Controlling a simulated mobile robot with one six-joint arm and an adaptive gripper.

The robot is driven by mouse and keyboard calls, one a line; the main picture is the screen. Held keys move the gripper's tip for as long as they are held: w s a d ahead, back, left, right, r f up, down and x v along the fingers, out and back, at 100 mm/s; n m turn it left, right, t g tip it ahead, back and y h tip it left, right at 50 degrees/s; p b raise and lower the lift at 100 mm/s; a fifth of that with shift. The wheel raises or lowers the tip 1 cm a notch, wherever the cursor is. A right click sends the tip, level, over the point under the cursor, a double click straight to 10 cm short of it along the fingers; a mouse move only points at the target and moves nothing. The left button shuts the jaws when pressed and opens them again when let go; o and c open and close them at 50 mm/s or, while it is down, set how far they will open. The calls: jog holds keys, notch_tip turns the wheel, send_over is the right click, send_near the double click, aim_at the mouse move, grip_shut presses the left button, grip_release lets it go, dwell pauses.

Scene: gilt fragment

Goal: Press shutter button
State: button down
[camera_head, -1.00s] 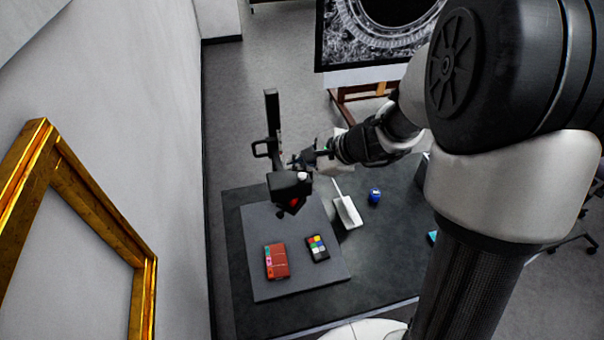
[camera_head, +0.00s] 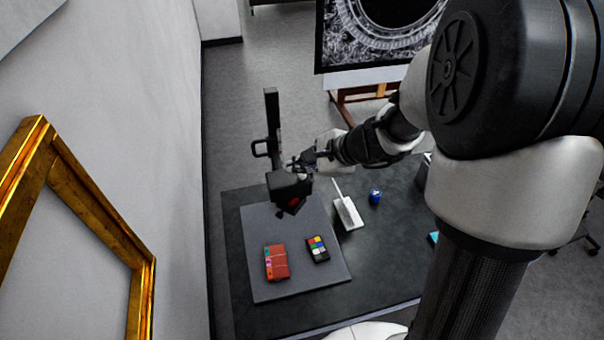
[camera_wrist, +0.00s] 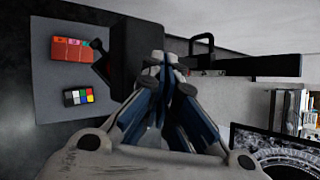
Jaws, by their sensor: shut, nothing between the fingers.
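A black camera (camera_head: 288,187) hangs on the upright black column of a copy stand (camera_head: 272,115), above a grey base board. It also shows in the wrist view as a dark block (camera_wrist: 137,55). My gripper (camera_head: 301,167) is shut and empty, with its fingertips at the upper right of the camera body. In the wrist view the closed fingertips (camera_wrist: 160,66) lie over the camera's edge. The shutter button is not clearly visible, as the fingertips cover that part of the top. I cannot tell whether they touch it.
A red box (camera_head: 276,262) and a colour-patch card (camera_head: 317,249) lie on the base board (camera_head: 265,288). A white brush-like tool (camera_head: 348,213) and a small blue object (camera_head: 375,196) are to the right. A gilt frame (camera_head: 143,300) leans at the left.

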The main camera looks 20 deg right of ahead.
aim_at(300, 177)
jog(key=shift+f+b, duration=0.45)
jog(key=shift+b, duration=0.1)
dwell(0.4)
jog(key=shift+r, duration=0.15)
jog(key=shift+r+p, duration=0.65)
jog(key=shift+r, duration=0.1)
notch_tip(300, 177, up, 5)
jog(key=p, duration=0.4)
dwell(0.5)
